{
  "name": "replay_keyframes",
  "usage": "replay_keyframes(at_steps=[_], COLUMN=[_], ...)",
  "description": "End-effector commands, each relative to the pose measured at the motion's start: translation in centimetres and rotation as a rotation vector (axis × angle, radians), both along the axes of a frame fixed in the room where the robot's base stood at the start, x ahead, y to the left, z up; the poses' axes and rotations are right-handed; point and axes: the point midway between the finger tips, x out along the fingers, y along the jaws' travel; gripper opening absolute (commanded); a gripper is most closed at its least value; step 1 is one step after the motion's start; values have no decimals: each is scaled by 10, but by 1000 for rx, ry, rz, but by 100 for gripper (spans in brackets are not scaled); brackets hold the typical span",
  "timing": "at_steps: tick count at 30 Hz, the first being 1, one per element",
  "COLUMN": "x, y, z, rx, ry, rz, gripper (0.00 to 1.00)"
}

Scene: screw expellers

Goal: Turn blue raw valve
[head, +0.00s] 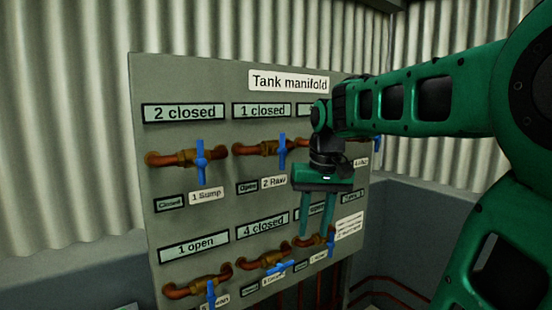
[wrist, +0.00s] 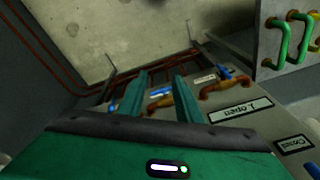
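The raw valve has a blue handle (head: 282,153) standing upright across a horizontal copper pipe, in the top row of the panel. Below it is a label reading "2 Raw" (head: 274,183), and above it a sign reading "1 closed" (head: 262,110). My gripper (head: 316,235) points down in front of the panel, to the right of and lower than this handle. Its two fingers are apart and seem empty. In the wrist view the gripper (wrist: 160,76) also shows open, with a lower-row blue handle (wrist: 160,91) seen between the fingers. I cannot identify the raw valve there.
The grey "Tank manifold" panel (head: 140,100) carries several other blue-handled valves, such as "1 Sump" (head: 201,161) on the left. My arm covers part of its right side. A sign reading "1 open" (head: 196,246) is lower left.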

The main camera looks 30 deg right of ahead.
Motion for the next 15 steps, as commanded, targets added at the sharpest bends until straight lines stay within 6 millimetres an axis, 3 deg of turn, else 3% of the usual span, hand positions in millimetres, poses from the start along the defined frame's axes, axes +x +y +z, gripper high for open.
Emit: replay_keyframes(at_steps=[1, 6, 12, 15], x=[24, 90, 144, 159], y=[-4, -9, -18, -23], z=[23, 96, 168, 190], rx=[-10, -41, -94, -118], ry=[-22, -87, -153, -179], rz=[16, 90, 173, 201], gripper=[32, 32, 32, 32])
